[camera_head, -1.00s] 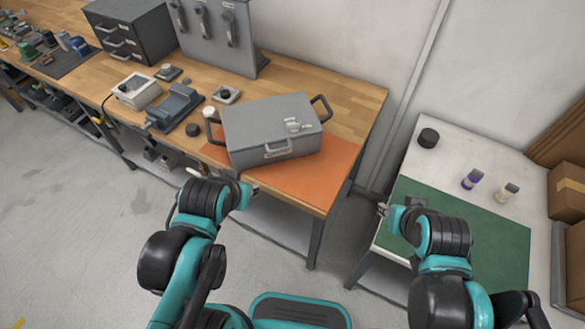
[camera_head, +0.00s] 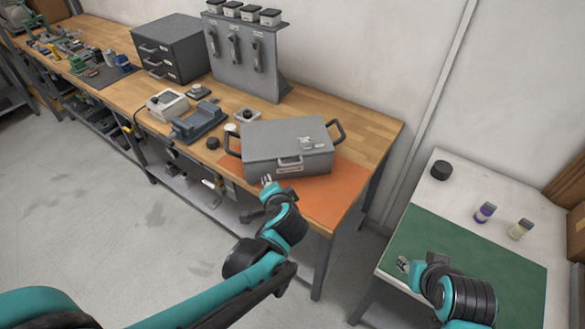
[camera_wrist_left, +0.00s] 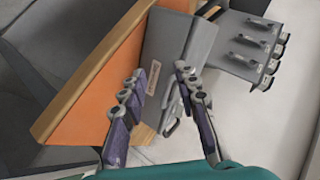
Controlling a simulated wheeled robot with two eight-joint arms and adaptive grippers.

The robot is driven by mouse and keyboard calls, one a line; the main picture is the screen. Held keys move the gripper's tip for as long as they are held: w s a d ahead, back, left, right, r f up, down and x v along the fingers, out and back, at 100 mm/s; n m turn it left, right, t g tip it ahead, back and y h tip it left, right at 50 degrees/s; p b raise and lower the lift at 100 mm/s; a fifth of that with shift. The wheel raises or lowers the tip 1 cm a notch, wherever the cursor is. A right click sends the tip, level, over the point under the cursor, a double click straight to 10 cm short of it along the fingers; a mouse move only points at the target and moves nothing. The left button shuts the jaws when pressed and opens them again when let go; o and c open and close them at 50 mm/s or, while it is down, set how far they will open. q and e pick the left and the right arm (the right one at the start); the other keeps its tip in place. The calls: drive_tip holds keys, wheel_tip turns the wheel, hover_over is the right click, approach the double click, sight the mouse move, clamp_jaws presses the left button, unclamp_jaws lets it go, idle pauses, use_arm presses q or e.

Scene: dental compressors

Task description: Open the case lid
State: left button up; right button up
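The grey case (camera_head: 270,138) stands on the orange mat (camera_head: 325,200) on the wooden bench, its lid closed. It has a front handle (camera_head: 290,164), a black handle on each side and a small fitting on top of the lid. My left gripper (camera_head: 267,181) is just in front of the case, near its lower left front. In the left wrist view my left gripper (camera_wrist_left: 158,72) is open, with the case front (camera_wrist_left: 152,78) showing between and beyond its fingers; I see no contact. My right gripper (camera_head: 403,265) is over the green mat, away from the case; its opening is too small to judge.
Left of the case are a blue-grey device (camera_head: 200,122), a white box (camera_head: 167,104) and small round parts. A tool panel (camera_head: 245,60) and a drawer cabinet (camera_head: 172,48) stand behind. The right table (camera_head: 450,195) holds a black puck and two small bottles.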

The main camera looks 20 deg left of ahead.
sight(292, 165)
use_arm(q)
drive_tip(key=w+d+f+m+t+y+b, duration=0.2)
drive_tip(key=w+d+m+t, duration=0.2)
drive_tip(key=w+d+m, duration=0.15)
drive_tip(key=b+x, duration=0.1)
drive_tip(key=x, duration=0.7)
drive_tip(key=shift+w+d+r+b, duration=0.1)
drive_tip(key=shift+d+r+b, duration=0.05)
drive_tip(key=shift+b, duration=0.2)
clamp_jaws()
